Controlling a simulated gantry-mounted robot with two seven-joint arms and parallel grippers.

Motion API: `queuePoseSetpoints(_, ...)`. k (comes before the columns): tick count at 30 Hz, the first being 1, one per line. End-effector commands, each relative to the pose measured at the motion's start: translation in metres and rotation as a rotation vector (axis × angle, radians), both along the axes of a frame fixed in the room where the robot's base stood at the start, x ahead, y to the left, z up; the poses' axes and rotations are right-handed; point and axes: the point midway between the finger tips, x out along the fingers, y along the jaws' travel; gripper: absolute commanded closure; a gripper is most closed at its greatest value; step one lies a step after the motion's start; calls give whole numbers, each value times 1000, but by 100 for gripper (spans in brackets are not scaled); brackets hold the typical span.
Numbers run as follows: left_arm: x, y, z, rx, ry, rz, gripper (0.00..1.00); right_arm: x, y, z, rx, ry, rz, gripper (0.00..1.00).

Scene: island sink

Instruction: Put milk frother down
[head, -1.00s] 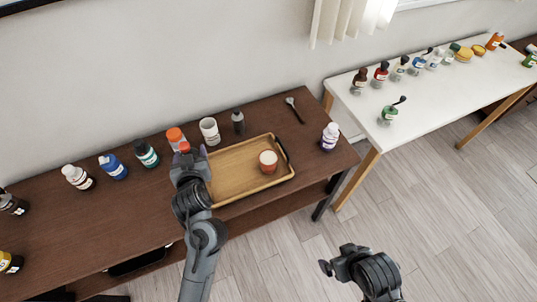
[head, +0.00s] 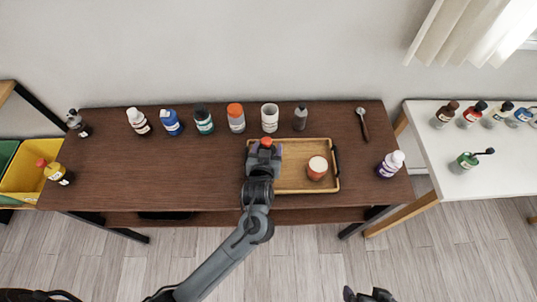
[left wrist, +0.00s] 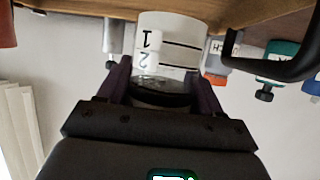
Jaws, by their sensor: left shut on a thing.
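My left gripper (head: 265,148) is at the left end of the wooden tray (head: 290,189). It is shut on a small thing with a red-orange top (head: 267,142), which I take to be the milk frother. My right gripper (head: 368,295) is cut off at the bottom edge.
A white-topped red jar (head: 317,168) sits on the tray. Several bottles stand along the back of the brown table (head: 150,180), with a purple-labelled bottle (head: 390,164) and a dark-handled utensil (head: 363,125) at right.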

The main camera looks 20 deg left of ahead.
Motion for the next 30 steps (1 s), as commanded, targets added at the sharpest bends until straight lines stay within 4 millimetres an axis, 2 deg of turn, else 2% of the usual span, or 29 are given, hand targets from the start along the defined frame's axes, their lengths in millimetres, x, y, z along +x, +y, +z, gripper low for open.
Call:
queuePoseSetpoints(3, 0, 0, -17, 2, 3, -2, 69, 0, 1, -6, 3, -1, -1, 0)
queuePoseSetpoints(7, 0, 0, -31, 2, 1, -1, 69, 0, 1, -10, 4, 0, -3, 0)
queuePoseSetpoints(20, 0, 0, -36, 0, 1, -1, 69, 1, 1, -9, 3, -2, -2, 0)
queuePoseSetpoints(21, 0, 0, -36, 0, 2, -1, 32, 1, 1, -9, 2, -2, -2, 0)
queuePoseSetpoints(22, 0, 0, -36, 0, 2, -1, 27, 1, 0, -9, 2, -2, -2, 0)
queuePoseSetpoints(23, 0, 0, -36, 0, 2, -1, 24, 1, 0, -9, 2, -2, -2, 0)
queuePoseSetpoints(30, 0, 0, -36, 0, 1, -1, 24, 1, -1, -9, -5, -2, 3, 0)
